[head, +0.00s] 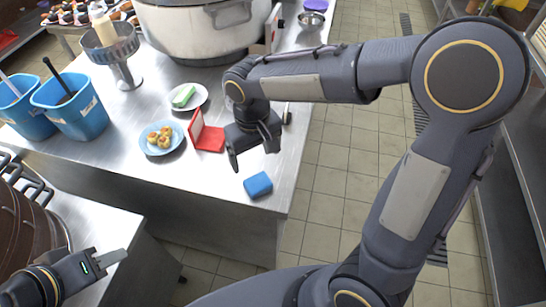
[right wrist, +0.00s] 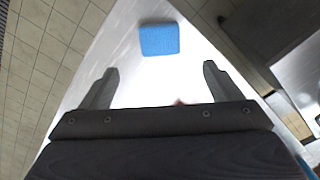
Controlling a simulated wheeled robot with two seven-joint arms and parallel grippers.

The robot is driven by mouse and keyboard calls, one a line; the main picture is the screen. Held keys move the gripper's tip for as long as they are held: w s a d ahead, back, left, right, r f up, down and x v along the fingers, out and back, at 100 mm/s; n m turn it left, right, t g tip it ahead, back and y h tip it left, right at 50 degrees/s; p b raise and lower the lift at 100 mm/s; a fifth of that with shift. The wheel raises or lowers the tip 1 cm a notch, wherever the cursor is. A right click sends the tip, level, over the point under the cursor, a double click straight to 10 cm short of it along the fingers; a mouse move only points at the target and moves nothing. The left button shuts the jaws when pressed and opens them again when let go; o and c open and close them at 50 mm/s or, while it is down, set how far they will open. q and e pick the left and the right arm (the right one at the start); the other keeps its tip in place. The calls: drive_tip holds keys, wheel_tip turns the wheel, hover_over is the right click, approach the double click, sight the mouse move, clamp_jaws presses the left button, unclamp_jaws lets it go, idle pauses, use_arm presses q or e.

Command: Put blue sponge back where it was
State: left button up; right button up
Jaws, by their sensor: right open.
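The blue sponge (head: 258,185) lies on the metal counter (head: 175,172) near its front right corner. It also shows in the right wrist view (right wrist: 159,39), ahead of the fingertips and apart from them. My right gripper (head: 254,160) is open and empty above the counter, just behind the sponge in the head view; its two spread fingers show in the right wrist view (right wrist: 156,82). My left gripper (head: 112,258) is at the lower left, by the nearer counter, well away from the sponge. Whether its fingers are apart is unclear.
A red stand (head: 209,138), a plate of round yellow pieces (head: 161,137) and a plate with a green-white block (head: 186,97) sit left of my right gripper. Blue buckets (head: 75,112) stand further left. A large pot (head: 200,30) is behind. Tiled floor lies right.

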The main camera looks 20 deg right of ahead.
drive_tip(key=s+d+r+m+t+y, duration=0.2)
drive_tip(key=s+d, duration=0.2)
drive_tip(key=s, duration=0.4)
drive_tip(key=s+d+r+m+t+y, duration=0.1)
drive_tip(key=s+d+r+m+t, duration=0.1)
drive_tip(key=s+d, duration=0.3)
drive_tip(key=s+t, duration=0.1)
drive_tip(key=s, duration=0.2)
drive_tip(key=shift+r+t+y, duration=0.2)
drive_tip(key=shift+t+y, duration=0.1)
drive_tip(key=shift+y, duration=0.1)
